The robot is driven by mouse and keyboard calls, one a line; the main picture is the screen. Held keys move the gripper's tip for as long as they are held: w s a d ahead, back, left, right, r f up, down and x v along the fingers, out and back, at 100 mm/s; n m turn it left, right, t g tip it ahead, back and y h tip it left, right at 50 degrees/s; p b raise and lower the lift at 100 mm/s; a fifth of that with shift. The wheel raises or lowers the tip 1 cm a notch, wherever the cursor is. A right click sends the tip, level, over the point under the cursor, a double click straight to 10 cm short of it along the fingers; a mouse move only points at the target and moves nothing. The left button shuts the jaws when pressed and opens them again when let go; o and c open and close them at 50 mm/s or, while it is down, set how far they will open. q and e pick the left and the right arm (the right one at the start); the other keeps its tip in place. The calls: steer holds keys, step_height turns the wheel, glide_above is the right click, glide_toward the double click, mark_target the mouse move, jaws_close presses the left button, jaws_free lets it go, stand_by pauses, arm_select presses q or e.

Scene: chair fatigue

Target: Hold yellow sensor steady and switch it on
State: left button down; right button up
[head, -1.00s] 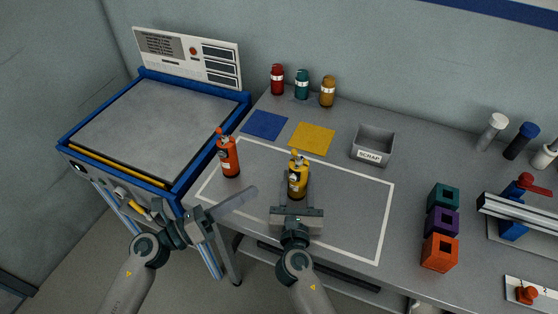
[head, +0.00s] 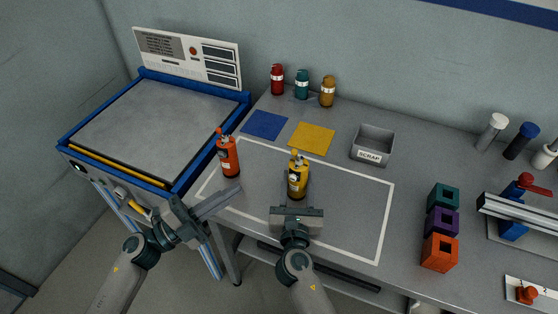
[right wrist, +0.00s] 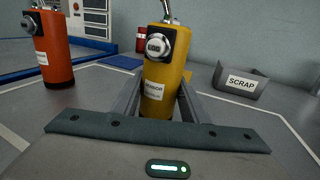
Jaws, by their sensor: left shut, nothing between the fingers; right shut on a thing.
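The yellow sensor (head: 298,178) is an upright bottle-shaped cylinder on the table, inside the white outline. In the right wrist view the yellow sensor (right wrist: 165,75) shows a label, a round silver fitting (right wrist: 158,45) facing me and a dark part on top. I cannot tell whether it is on. My right gripper (head: 297,200) is shut around its lower body from the front. My left gripper (head: 238,190) is shut and empty, left of the yellow sensor and apart from it, just in front of the orange sensor (head: 229,160).
The similar orange sensor stands close to my left gripper. Blue (head: 265,124) and yellow (head: 312,139) squares and a scrap bin (head: 372,147) lie behind. Stacked coloured blocks (head: 440,252) stand at right. A blue-framed bench (head: 150,128) is at left. The outlined area's right part is clear.

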arm_select(q)
steer(key=shift+w+d, duration=0.1)
steer(key=x, duration=1.3)
steer(key=shift+w+d+r, duration=0.15)
steer(key=shift+w+d, duration=0.1)
steer(key=shift+d, duration=0.05)
steer(key=shift+d+r+m+g, duration=0.15)
steer(key=shift+r+m+g, duration=0.2)
steer(key=shift+m, duration=0.55)
steer(key=m, duration=0.1)
steer(key=d+m+g+y, duration=0.1)
steer(key=m, duration=0.1)
steer(key=r+m+g+y, duration=0.1)
steer(key=shift+s+d, duration=0.2)
steer(key=shift+s, duration=0.15)
stand_by(0.3)
steer(key=r+v, duration=0.2)
steer(key=v, duration=1.1)
steer(key=shift+s+r, duration=0.25)
steer(key=shift+s, duration=0.3)
